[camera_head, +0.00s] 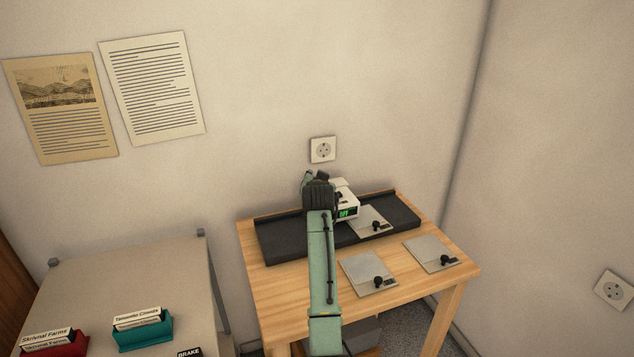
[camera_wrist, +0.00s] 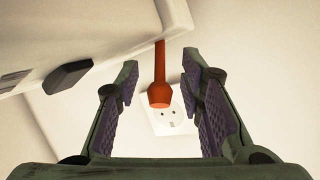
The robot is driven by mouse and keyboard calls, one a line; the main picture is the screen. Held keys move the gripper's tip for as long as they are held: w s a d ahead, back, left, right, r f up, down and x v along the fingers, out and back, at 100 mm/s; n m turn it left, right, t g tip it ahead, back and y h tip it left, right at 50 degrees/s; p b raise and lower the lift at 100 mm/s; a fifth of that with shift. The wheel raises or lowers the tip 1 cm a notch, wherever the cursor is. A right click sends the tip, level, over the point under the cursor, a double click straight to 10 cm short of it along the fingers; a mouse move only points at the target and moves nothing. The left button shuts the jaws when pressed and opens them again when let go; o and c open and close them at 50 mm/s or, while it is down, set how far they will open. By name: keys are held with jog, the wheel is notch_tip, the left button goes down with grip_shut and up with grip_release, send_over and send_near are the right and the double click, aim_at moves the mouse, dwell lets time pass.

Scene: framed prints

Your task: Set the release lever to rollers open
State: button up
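In the wrist view an orange-red lever (camera_wrist: 160,88) with a thicker knob end sticks out from the side of a white machine (camera_wrist: 90,35). I take it to be the release lever. My gripper (camera_wrist: 160,88) is open, with one purple-padded finger on each side of the lever and visible gaps to both. In the head view the white machine (camera_head: 345,201), with a green lit display, stands on a black tray (camera_head: 280,245) on the wooden table. My arm and gripper cover its left side there, and the lever is hidden in that view.
Grey plates with black knobs lie on the tray (camera_head: 370,221) and on the wooden table (camera_head: 300,290). A wall socket (camera_head: 323,149) is behind the machine and shows beyond the lever in the wrist view. A side table (camera_head: 130,280) at left holds card holders.

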grip_shut()
jog(key=shift+f, duration=0.15)
jog(key=shift+f+b, duration=0.2)
jog(key=shift+b, duration=0.4)
jog(key=shift+s+f+t+b, duration=0.1)
jog(key=shift+s+t+b, duration=0.1)
jog(key=shift+t+b, duration=0.55)
jog(key=shift+d+r, duration=0.1)
jog(key=shift+r, duration=0.15)
grip_release()
